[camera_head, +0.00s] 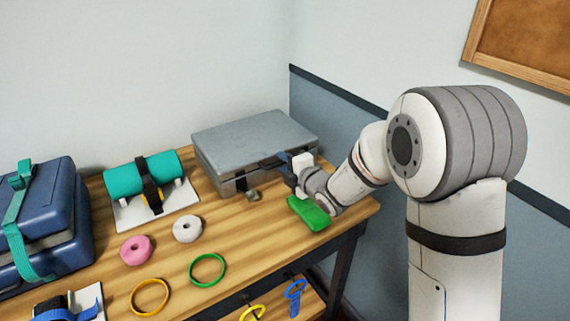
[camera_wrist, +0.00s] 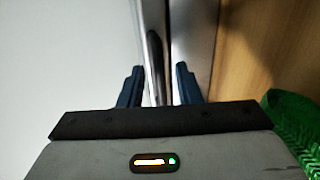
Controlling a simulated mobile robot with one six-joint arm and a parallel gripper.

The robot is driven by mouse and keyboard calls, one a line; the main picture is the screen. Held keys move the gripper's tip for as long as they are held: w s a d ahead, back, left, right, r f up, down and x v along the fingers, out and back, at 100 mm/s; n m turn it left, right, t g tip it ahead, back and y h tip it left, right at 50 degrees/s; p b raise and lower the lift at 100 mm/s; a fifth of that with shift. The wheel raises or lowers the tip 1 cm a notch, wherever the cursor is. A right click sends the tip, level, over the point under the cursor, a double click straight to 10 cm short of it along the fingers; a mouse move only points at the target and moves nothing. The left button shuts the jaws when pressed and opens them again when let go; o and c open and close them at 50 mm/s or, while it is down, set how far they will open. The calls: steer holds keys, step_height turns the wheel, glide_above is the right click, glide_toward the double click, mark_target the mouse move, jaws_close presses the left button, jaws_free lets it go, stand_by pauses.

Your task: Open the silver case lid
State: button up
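The silver case (camera_head: 245,135) sits at the back right of the wooden table, its lid flat and shut. My gripper (camera_head: 280,163) is at the case's front face, near its right side. In the wrist view my gripper's two dark blue fingers (camera_wrist: 159,80) stand apart. A dark, narrow curved part of the case (camera_wrist: 154,50), perhaps its handle, shows between them. A gap shows beside it, and I cannot tell whether the fingers touch it. A small brownish metal piece (camera_head: 254,195) lies in front of the case.
A green object (camera_head: 309,213) lies under my wrist near the table's right edge. A teal roll (camera_head: 125,175) strapped on a white stand is left of the case. Pink (camera_head: 136,250) and white (camera_head: 187,229) rings, a green hoop (camera_head: 207,284) and a blue strapped case (camera_head: 40,210) are also on the table.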

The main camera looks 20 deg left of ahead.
steer(key=shift+c, duration=0.3)
jaws_close()
stand_by(0.3)
